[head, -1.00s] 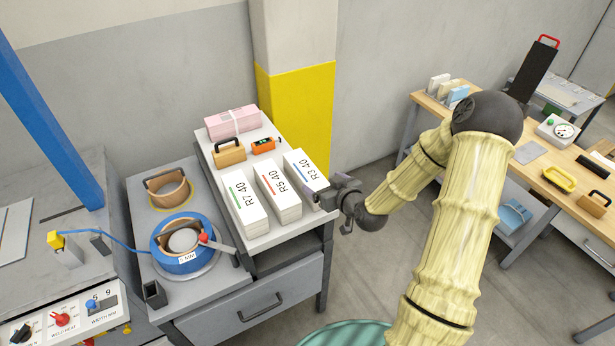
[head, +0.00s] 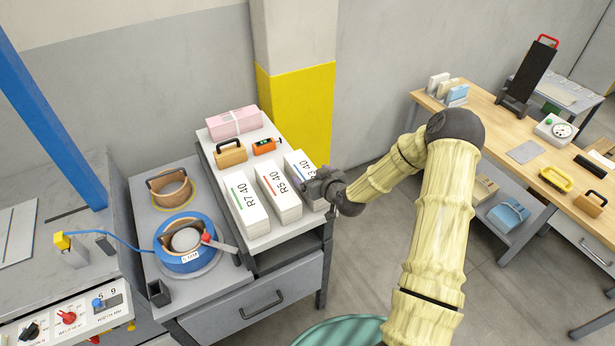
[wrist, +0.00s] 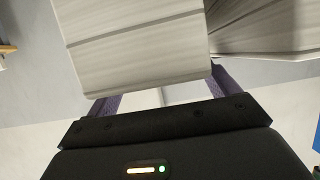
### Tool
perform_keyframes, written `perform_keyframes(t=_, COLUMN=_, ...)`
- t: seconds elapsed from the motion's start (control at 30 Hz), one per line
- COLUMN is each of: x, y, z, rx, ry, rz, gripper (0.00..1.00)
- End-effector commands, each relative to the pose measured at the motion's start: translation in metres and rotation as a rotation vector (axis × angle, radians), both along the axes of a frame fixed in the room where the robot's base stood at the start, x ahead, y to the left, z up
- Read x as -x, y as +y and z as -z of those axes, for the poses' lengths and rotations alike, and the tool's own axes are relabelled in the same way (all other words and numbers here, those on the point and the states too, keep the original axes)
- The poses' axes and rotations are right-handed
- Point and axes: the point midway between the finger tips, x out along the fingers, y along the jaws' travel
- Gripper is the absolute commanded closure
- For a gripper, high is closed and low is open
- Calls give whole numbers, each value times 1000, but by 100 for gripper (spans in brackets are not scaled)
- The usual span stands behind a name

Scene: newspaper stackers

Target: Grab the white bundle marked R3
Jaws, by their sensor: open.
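The white bundle marked R3 (head: 296,162) lies at the right end of a row of white bundles on the shelf top. My gripper (head: 306,185) is in front of its near part and hides some of its label and near end. In the wrist view my gripper (wrist: 160,92) is open, with one purple finger on each side. A white paper stack (wrist: 135,45) shows between and beyond the fingers, with its lower edge near the fingertips. I cannot tell whether the fingers touch it.
Bundle R5 (head: 279,190) lies just left of R3, and bundle R7 (head: 244,204) is left of that. Behind them are a pink bundle (head: 234,122), a tan block with a handle (head: 230,152) and an orange device (head: 265,147). A wooden table (head: 500,125) stands at the right.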

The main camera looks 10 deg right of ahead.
Motion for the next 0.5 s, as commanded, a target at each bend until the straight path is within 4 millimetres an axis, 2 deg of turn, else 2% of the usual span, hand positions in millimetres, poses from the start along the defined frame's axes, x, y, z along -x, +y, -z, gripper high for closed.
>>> perform_keyframes(t=0.17, x=-14, y=5, z=6, rx=0, ry=0, rz=-1, gripper=13)
perform_keyframes(t=0.5, x=-14, y=5, z=7, rx=1, ry=0, rz=-1, gripper=13)
